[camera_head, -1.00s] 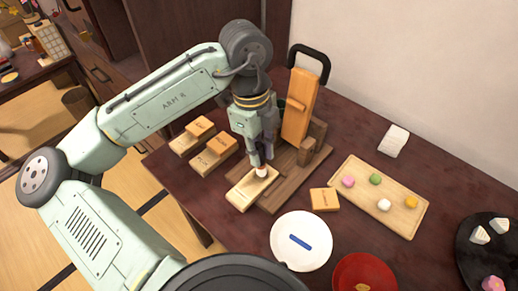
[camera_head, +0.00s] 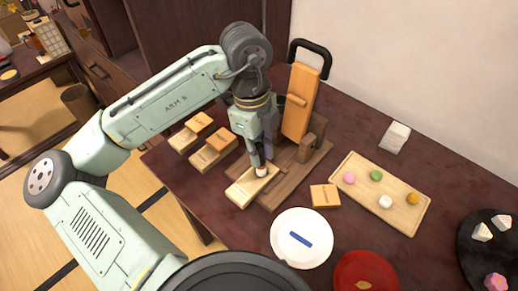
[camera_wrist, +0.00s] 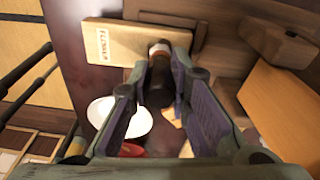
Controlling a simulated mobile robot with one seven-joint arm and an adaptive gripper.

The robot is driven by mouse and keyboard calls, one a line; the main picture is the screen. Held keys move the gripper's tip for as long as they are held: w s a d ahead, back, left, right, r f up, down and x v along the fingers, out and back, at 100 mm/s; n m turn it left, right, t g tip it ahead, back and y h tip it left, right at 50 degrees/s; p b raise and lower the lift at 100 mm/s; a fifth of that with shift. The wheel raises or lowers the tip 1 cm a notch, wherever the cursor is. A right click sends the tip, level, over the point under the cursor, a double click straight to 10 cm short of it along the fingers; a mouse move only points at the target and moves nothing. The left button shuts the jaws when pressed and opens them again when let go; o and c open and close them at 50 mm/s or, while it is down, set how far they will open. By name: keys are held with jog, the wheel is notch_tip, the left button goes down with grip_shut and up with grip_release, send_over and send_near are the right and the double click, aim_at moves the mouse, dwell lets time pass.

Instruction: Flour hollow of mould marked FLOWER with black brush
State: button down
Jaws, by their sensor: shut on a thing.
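The mould marked FLOWER is a pale wooden block (camera_head: 240,192) lying on a brown wooden stand; its label reads in the wrist view (camera_wrist: 100,48). My gripper (camera_head: 262,163) is shut on the black brush (camera_wrist: 158,88), whose handle runs between the fingers in the wrist view. The brush's pale head (camera_head: 261,172) points down at the far right part of the mould, touching it or just above. The hollow is hidden by the brush and gripper.
The wooden stand (camera_head: 284,189) has an upright orange board (camera_head: 300,100) close behind my gripper. Two more moulds (camera_head: 190,132) (camera_head: 213,152) lie left.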

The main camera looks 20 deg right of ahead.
jog(key=shift+f, duration=0.3)
jog(key=shift+s+d+r, duration=0.1)
jog(key=shift+s, duration=0.05)
dwell(0.3)
jog(key=shift+w+a, duration=0.2)
jog(key=shift+w, duration=0.15)
jog(key=shift+s+d+p, duration=0.1)
jog(key=shift+d+p, duration=0.15)
jog(key=shift+p, duration=0.15)
jog(key=shift+s+a, duration=0.2)
jog(key=shift+a, duration=0.1)
jog(key=shift+d+p, duration=0.25)
jog(key=shift+p, duration=0.05)
jog(key=shift+w+a, duration=0.2)
jog(key=shift+w, duration=0.05)
dwell(0.4)
jog(key=shift+d, duration=0.25)
jog(key=shift+s+a+p, duration=0.25)
jog(key=shift+a+p, duration=0.05)
jog(key=shift+p, duration=0.05)
